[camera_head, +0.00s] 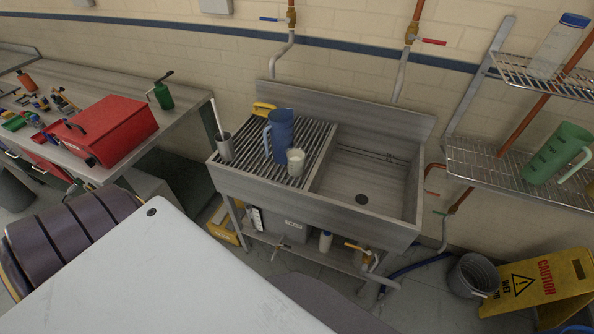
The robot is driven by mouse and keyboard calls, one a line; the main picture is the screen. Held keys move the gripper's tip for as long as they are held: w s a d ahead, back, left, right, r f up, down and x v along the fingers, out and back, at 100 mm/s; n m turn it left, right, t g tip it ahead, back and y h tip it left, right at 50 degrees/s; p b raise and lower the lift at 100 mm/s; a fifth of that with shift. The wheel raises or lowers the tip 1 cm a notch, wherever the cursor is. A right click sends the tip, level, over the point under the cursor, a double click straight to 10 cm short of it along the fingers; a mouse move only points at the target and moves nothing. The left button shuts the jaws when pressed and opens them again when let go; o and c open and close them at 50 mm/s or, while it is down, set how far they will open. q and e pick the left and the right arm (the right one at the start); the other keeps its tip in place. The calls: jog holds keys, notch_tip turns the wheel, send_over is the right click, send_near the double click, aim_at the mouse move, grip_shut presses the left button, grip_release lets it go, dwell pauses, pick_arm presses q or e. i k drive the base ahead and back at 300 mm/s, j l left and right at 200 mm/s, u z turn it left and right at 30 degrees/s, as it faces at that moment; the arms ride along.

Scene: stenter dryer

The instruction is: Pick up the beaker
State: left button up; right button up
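A small pale beaker-like cup (295,160) stands on the slatted drainboard (312,150) at the left of the steel sink. A blue jug (280,134) with a handle on its left stands just behind it, and the cup overlaps the jug's lower right edge. A grey cup (225,147) with a white rod in it stands at the drainboard's left edge. Neither of my grippers is in view.
The sink basin (362,182) is empty. A yellow item (264,108) lies behind the blue jug. A red toolbox (112,128) stands on the left bench. A clear container (556,48) stands on the upper shelf. A caution sign (540,287) and grey bucket (472,275) are on the floor.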

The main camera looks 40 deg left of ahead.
aim_at(295, 156)
jog(key=l+u, duration=0.3)
jog(key=l, duration=0.4)
jog(key=k+l+u, duration=0.15)
jog(key=l+u, duration=0.15)
jog(key=l, duration=0.35)
